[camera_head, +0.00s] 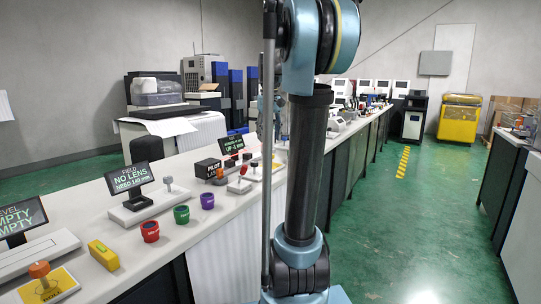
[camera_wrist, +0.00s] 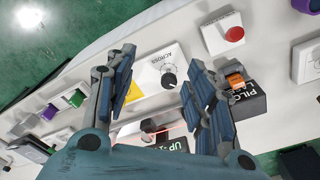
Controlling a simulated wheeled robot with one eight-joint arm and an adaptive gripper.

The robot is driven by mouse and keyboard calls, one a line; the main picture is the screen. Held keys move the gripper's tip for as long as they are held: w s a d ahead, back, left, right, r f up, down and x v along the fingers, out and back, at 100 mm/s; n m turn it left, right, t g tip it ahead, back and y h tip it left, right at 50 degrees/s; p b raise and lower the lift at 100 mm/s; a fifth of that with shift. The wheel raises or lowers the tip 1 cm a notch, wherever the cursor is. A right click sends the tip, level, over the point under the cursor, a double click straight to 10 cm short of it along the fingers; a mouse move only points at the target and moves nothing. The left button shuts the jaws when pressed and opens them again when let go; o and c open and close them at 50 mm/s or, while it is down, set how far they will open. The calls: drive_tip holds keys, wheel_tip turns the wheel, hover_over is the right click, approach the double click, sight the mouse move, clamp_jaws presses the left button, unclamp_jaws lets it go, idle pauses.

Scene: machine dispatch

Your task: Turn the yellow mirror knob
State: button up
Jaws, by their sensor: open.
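In the wrist view, a dark round knob (camera_wrist: 168,79) stands on a white plate (camera_wrist: 151,63) lettered ACROSS, with a yellow patch (camera_wrist: 134,92) on its face. I cannot tell that the knob itself is yellow; the patch is the yellow part I see there. My gripper (camera_wrist: 158,60) is open, its two fingers spread on either side of the knob with clear gaps. Nothing is between the fingers except the plate and knob seen beyond them. In the head view my arm crosses the middle, and the gripper cannot be made out.
The black PILOT LASER box (camera_wrist: 238,100) with an orange part is close to the right finger. A dark screen (camera_wrist: 165,137) is below the gripper. Red, green and purple cups (camera_head: 181,214) stand along the bench.

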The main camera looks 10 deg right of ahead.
drive_tip(key=w+d+r, duration=0.2)
drive_tip(key=w+r, duration=0.1)
drive_tip(key=w, duration=0.7)
hover_over(271, 156)
drive_tip(key=w, duration=0.2)
drive_tip(key=shift+g, duration=0.4)
wheel_tip(271, 156, down, 16)
drive_tip(key=shift+s+d+f, duration=0.1)
drive_tip(key=shift+d+f, duration=0.05)
drive_tip(key=shift+f, duration=0.1)
drive_tip(key=c, duration=1.1)
